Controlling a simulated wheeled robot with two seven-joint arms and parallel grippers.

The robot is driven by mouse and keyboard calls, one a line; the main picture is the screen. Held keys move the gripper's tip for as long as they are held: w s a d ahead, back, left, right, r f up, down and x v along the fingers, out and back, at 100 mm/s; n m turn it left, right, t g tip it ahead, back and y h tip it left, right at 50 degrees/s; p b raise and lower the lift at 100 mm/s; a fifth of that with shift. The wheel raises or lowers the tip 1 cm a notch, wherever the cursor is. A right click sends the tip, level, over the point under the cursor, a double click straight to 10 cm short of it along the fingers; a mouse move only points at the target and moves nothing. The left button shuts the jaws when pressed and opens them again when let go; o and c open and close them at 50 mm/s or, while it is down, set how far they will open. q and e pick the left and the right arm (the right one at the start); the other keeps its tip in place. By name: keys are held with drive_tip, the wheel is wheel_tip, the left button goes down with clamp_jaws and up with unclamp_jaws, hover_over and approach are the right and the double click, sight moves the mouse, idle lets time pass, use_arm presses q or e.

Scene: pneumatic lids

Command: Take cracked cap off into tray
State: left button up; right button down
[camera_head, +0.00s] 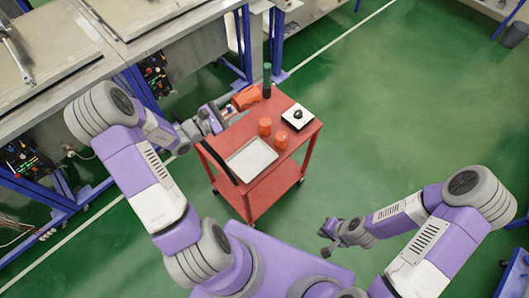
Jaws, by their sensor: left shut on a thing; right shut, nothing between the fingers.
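A red cart (293,158) stands in front of me. A pale rectangular tray (252,160) lies on its near part and looks empty. Two orange caps (265,126) (281,139) stand apart on the cart top behind the tray. I cannot tell whether either is cracked. My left gripper (215,119) is at the cart's left edge, left of the caps. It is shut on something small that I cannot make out. My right gripper (325,238) is shut and empty, over the floor to the right and near side of the cart.
A white square plate with a black knob (298,116), an orange object (246,98) and a dark green-topped bottle (267,78) are at the cart's back. A dark bar (222,165) runs along its left edge. Benches (150,15) stand at left.

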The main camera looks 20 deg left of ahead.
use_arm(q)
wheel_tip(320, 180, down, 5)
drive_tip(key=b, duration=0.2)
drive_tip(key=shift+f+b, duration=0.15)
drive_tip(key=shift+b, duration=0.25)
drive_tip(key=o, duration=1.1)
drive_tip(key=shift+w, duration=0.1)
drive_tip(key=shift+o, duration=0.2)
drive_tip(key=b+v, duration=0.1)
drive_tip(key=v, duration=0.6)
drive_tip(key=shift+s, duration=0.3)
drive_tip(key=shift+a, duration=0.1)
